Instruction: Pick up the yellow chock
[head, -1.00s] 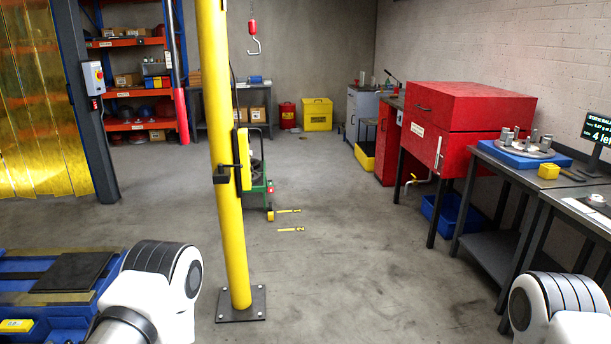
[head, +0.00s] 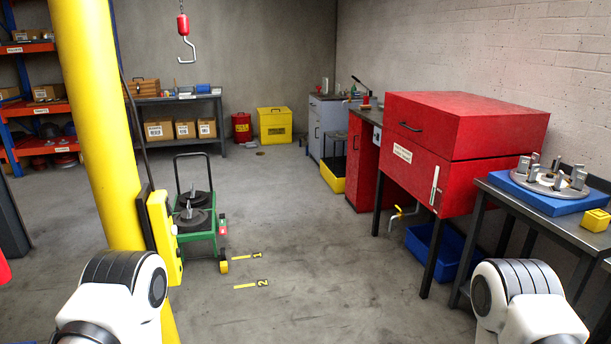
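A small yellow block, which looks like the chock (head: 224,267), sits low on the floor against the front right of a green cart (head: 200,237). It is small in the picture, and I cannot tell whether it touches the wheel. The cart carries dark round discs and has a dark push handle. My two white arm links show at the bottom left and bottom right, well short of the cart. Neither gripper is in view.
A thick yellow post (head: 100,120) stands close at left, near the cart. Floor markers 1 (head: 244,255) and 2 (head: 252,285) lie right of the cart. The middle floor is clear.

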